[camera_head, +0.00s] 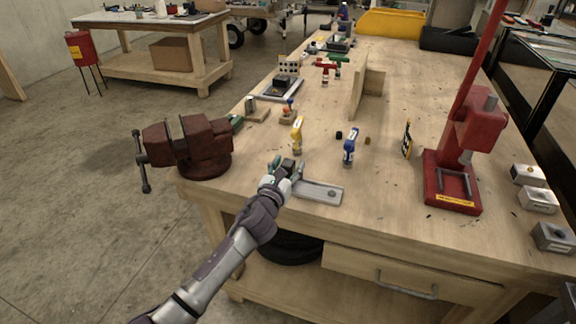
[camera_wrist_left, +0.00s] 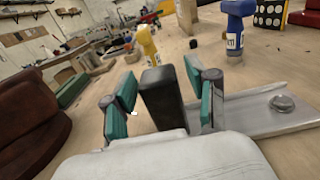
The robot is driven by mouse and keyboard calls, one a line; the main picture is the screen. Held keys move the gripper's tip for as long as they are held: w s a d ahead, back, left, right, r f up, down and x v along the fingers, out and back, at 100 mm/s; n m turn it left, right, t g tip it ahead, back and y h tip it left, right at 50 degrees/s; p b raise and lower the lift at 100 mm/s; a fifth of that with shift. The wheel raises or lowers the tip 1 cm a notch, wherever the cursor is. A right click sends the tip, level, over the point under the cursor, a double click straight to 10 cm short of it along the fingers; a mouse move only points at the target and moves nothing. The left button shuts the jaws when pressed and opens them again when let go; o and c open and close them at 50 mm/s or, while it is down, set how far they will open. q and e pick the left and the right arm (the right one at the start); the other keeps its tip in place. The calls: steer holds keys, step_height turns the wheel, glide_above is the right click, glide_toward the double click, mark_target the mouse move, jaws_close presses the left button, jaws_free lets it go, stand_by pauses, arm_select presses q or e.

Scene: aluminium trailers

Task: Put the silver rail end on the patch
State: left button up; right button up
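A flat silver rail piece (camera_head: 318,193) with a round knob near its right end lies by the near edge of the bench. It also shows in the left wrist view (camera_wrist_left: 262,114), partly behind a finger. My left gripper (camera_head: 286,172) is at its left end, low over the bench. A dark block (camera_wrist_left: 162,98) stands between its teal finger pads; I cannot tell whether the pads press on it. The dark block also shows in the head view (camera_head: 288,163). I cannot make out a patch for certain. My right gripper is not in view.
A red-brown vise (camera_head: 187,143) stands to the left. A yellow bottle (camera_head: 297,135) and a blue bottle (camera_head: 350,147) stand behind the gripper. A red press (camera_head: 466,150) stands to the right. Bare bench top lies between the rail piece and the press.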

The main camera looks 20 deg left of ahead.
arm_select(q)
steer(key=shift+r, duration=0.15)
steer(key=s, duration=1.2)
steer(key=shift+a, duration=0.2)
steer(key=s+a+f+n+g, duration=0.25)
steer(key=f+n, duration=0.25)
steer(key=f, duration=0.7)
steer(key=s+a+f+n+g+y, duration=0.1)
steer(key=s+f+n+g, duration=0.3)
steer(key=f, duration=0.7)
steer(key=s+a+f+n+g, duration=0.15)
steer(key=s+f+n, duration=0.35)
steer(key=f, duration=0.7)
steer(key=s+f+n+g, duration=0.5)
steer(key=s+f+n, duration=0.6)
steer(key=s+f, duration=0.6)
steer(key=s+d+f+n+g, duration=0.1)
steer(key=s+n, duration=0.3)
steer(key=s, duration=0.6)
steer(key=s+f+n+g, duration=0.3)
steer(key=s+f+n, duration=0.1)
steer(key=s, duration=0.6)
steer(key=shift+s+d+f+n, duration=0.15)
steer(key=shift+d+f+n, duration=0.15)
steer(key=shift+d+n, duration=0.15)
